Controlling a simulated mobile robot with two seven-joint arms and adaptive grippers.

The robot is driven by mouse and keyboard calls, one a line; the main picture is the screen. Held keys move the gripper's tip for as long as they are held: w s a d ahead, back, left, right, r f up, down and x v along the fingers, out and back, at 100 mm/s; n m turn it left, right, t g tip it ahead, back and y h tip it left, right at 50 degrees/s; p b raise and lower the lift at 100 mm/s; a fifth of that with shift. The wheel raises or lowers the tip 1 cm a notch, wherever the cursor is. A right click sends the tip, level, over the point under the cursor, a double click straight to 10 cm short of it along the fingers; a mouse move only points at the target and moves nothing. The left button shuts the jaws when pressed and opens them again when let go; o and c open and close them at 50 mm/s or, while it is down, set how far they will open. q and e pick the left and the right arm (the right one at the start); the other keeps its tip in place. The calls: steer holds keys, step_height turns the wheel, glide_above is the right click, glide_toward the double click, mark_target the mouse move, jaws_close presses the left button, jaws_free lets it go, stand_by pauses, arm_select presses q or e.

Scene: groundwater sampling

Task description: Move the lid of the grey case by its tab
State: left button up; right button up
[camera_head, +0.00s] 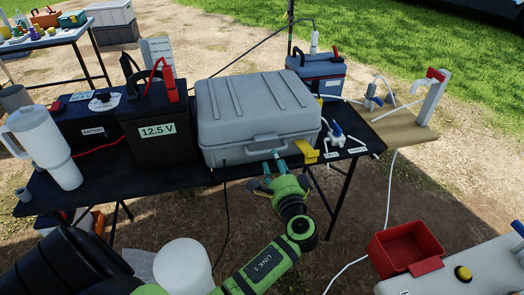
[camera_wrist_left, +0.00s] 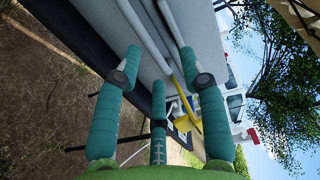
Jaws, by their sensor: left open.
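The grey case (camera_head: 236,154) stands on the black table with its ribbed lid (camera_head: 250,95) down. A yellow tab (camera_head: 306,152) sticks out at its front right corner; it also shows in the left wrist view (camera_wrist_left: 188,112). My left gripper (camera_head: 272,163) is at the case's front, just left of the tab, below the carry handle (camera_head: 264,142). Its teal fingers (camera_wrist_left: 160,62) are spread in the left wrist view, with nothing held between them. The tab lies beyond the fingers there; whether any finger touches the case I cannot tell. My right gripper is not in view.
A 12.5 V battery (camera_head: 157,120) stands close left of the case, and a white jug (camera_head: 45,145) farther left. A blue-grey box (camera_head: 318,75) and a small valve stand (camera_head: 337,140) are at the right. A red bin (camera_head: 402,245) is at the lower right.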

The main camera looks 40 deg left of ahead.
arm_select(q)
steer(key=shift+y, duration=0.4)
steer(key=x, duration=0.4)
steer(key=r+p+x, duration=0.1)
steer(key=x, duration=0.2)
steer(key=shift+a+r, duration=0.1)
steer(key=shift+a, duration=0.05)
jaws_close()
